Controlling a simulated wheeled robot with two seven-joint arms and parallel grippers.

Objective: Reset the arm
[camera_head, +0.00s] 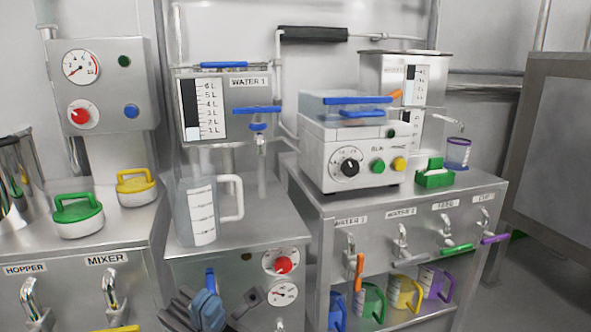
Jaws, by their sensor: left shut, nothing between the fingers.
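My left gripper (207,309) shows at the bottom edge, dark grey with blue, in front of the lower part of the WATER 1 stand. It is shut with nothing in it. The rest of my left arm is cut off by the frame. A blue valve handle (210,279) is just above the gripper; I cannot tell whether they touch. My right gripper is not in view.
A clear measuring jug (198,211) stands upright under the WATER 1 tap. Green (78,214) and yellow (136,186) handled lids are on the left counter. A blender (350,154) sits on the right cabinet, with coloured jugs (404,292) on the shelf below.

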